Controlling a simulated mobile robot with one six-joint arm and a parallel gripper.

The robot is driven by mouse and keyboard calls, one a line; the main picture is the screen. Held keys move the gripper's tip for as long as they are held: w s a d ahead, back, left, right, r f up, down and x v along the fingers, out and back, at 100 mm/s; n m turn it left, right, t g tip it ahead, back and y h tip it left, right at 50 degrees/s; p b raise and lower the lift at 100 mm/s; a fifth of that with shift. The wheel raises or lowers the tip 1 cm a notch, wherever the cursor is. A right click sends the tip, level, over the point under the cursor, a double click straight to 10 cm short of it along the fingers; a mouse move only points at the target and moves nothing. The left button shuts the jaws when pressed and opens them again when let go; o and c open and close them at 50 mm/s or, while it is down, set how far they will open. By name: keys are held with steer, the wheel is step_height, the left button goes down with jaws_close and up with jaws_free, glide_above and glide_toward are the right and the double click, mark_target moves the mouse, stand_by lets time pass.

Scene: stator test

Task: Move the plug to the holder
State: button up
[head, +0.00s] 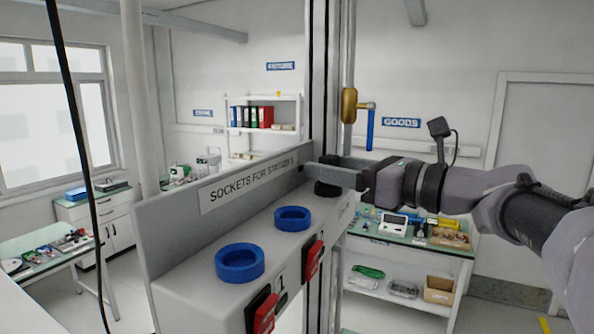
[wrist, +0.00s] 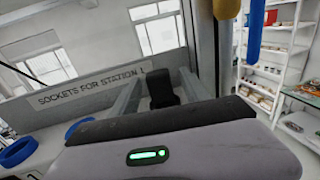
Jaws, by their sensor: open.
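A black object, seemingly the plug (head: 326,189), stands at the far end of the grey socket panel (head: 190,285), below my gripper's fingers. It also shows in the wrist view (wrist: 161,90), between the two fingers with a gap on each side. My gripper (head: 315,165) is open and reaches in from the right at the far end of the panel. Two blue rings, a near one (head: 239,263) and a farther one (head: 292,219), sit on the panel top. I cannot tell which part is the holder. The plug's lower part is hidden in the wrist view.
The sign board (head: 250,186) reading "SOCKETS FOR STATION 1" rises along the panel's back. Red switches (head: 314,260) are on its front. A yellow and blue hanging tool (head: 370,127) is above my gripper. A goods bench (head: 455,248) stands behind.

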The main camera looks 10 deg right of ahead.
steer(key=b+v, duration=0.4)
steer(key=v, duration=1.3)
